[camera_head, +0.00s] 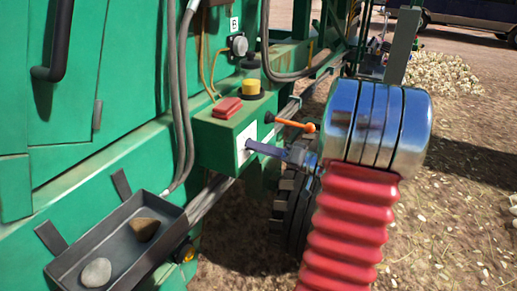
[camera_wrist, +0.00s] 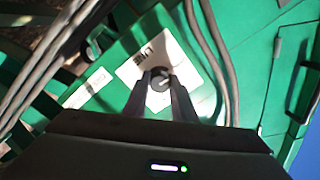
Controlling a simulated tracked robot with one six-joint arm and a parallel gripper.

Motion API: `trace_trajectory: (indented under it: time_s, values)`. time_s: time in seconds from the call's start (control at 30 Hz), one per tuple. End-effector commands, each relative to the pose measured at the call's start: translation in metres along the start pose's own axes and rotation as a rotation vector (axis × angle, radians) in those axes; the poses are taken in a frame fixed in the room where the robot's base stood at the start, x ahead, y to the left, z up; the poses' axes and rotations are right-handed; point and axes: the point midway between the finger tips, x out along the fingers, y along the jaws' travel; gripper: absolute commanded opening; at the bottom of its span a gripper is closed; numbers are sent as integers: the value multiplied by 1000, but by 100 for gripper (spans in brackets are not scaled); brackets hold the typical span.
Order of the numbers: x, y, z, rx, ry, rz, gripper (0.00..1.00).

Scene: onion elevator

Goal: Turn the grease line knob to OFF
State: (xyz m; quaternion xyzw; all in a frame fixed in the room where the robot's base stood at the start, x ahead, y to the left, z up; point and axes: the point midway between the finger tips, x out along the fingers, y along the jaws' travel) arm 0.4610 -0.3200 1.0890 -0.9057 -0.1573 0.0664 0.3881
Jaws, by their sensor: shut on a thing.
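The grease line knob (camera_wrist: 160,78) is a small dark round knob with a pale mark, seen in the wrist view on a white label plate (camera_wrist: 181,48). Part of a word like "LINE" shows on the plate; no OFF mark is readable. My gripper (camera_wrist: 160,84) has one finger on each side of the knob and is shut on it. In the head view my gripper (camera_head: 253,146) reaches from the right to the white plate (camera_head: 240,154) on the front of the green control box (camera_head: 215,140). The knob is hidden there by the fingers.
An orange-tipped lever (camera_head: 292,122) sticks out just above my fingers. A red button (camera_head: 227,107) and a yellow button (camera_head: 249,86) are on the box top. A dark tray (camera_head: 118,247) with two stones hangs lower left. Grey hoses (camera_head: 180,95) run left of the box.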

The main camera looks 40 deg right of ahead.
Motion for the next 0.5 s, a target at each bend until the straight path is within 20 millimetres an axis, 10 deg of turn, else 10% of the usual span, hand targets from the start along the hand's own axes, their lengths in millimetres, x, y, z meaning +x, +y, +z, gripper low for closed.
trace_trajectory:
  time_s: [0.5]
  values:
    - [0,3,5,-33,-9,5,2]
